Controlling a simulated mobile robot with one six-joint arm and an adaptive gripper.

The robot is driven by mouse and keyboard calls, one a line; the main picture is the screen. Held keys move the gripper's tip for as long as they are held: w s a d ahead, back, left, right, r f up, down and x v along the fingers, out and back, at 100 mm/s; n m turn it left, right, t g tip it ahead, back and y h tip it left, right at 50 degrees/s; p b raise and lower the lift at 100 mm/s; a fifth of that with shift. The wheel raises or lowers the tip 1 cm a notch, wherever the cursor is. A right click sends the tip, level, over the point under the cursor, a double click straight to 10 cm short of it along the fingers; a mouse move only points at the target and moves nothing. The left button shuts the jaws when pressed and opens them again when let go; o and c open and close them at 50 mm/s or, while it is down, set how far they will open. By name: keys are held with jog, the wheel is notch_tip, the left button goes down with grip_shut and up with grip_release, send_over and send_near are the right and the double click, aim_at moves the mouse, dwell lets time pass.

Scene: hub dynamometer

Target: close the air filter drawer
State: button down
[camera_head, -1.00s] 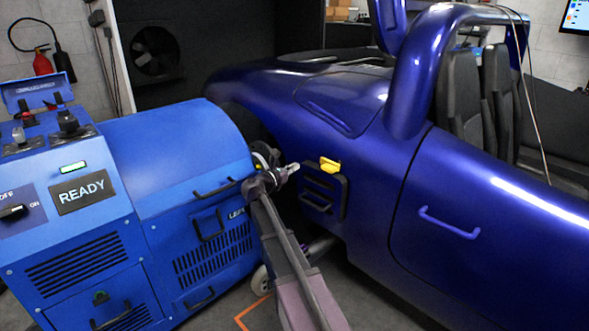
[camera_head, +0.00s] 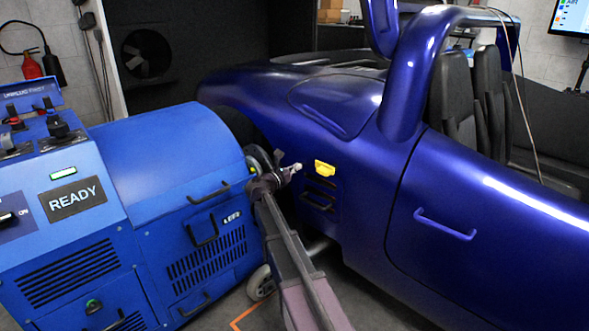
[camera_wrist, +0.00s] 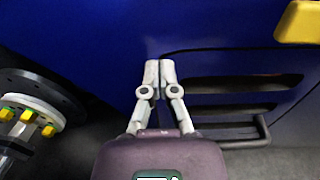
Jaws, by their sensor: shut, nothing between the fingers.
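The air filter drawer (camera_head: 318,184) is in the side of the blue car, with dark slots and a dark bar handle (camera_wrist: 262,130) low on its front. In the head view its blue front looks flush with the car body around it. In the wrist view the slotted front (camera_wrist: 225,92) fills the right half. My gripper (camera_head: 297,168) is shut and empty, its fingertips (camera_wrist: 159,68) in front of the upper left corner of the slots. I cannot tell whether the fingertips touch the front.
A yellow part (camera_head: 325,169) sits on the car just above the slots. The blue dynamometer cabinet (camera_head: 190,170) stands left of my arm, with little room between it and the car. A hub with yellow nuts (camera_wrist: 28,118) is at the wrist view's left.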

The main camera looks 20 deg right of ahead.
jog(key=v, duration=1.4)
jog(key=shift+s+d+f, duration=0.1)
jog(key=s+d+f+m+g+y+p, duration=0.1)
jog(key=s+f+m+g+y+p, duration=0.2)
jog(key=s+m, duration=0.3)
jog(key=s+d+f+m+g+y+p, duration=0.2)
jog(key=s+m+y+p, duration=0.15)
jog(key=s+m, duration=0.3)
jog(key=s+a+m+g+y+p, duration=0.3)
jog(key=s+a+m+y+p, duration=0.55)
jog(key=s, duration=0.65)
notch_tip(320, 180, up, 38)
jog(key=m+p, duration=0.2)
jog(key=p, duration=3.4)
jog(key=shift+a+m+y+p, duration=0.25)
jog(key=shift+m+y+p, duration=0.05)
jog(key=shift+y+p, duration=0.1)
